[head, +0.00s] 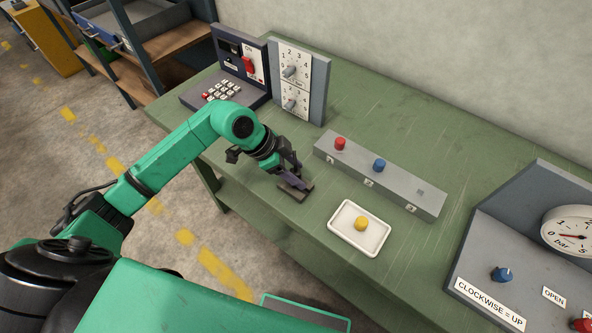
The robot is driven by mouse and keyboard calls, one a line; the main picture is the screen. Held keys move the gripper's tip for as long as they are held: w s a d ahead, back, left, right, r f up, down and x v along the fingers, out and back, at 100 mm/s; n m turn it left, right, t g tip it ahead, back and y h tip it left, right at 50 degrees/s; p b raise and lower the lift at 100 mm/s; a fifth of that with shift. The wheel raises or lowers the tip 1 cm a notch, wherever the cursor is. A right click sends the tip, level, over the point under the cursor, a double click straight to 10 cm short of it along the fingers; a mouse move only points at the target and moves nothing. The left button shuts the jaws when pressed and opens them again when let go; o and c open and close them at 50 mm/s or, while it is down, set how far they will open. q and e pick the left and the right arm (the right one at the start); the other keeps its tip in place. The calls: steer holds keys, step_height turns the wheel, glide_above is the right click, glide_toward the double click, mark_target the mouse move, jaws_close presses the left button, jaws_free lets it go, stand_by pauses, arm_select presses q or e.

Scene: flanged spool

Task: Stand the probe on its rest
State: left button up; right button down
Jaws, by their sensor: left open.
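My left gripper (296,187) is open, with its fingers pointing down at the green bench near its front edge, left of the white tray. Whether the fingertips touch the bench cannot be told. No thing shows clearly as a probe or its rest. A long grey block (400,186) on the bench holds a red knob-like piece (340,144) and a blue one (379,165), with an empty square spot near its right end. A yellow piece (361,223) lies in the white tray (341,237). The gripper is apart from all of these. My right gripper is out of view.
A keypad box (240,62) and a dial panel (317,80) stand at the bench's back left. A sloped grey console (484,240) with a gauge (570,232) and knobs fills the right. The bench (400,125) is clear behind the block.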

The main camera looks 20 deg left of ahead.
arm_select(q)
steer(key=b+v, duration=0.2)
steer(key=v, duration=1)
steer(key=shift+b, duration=0.35)
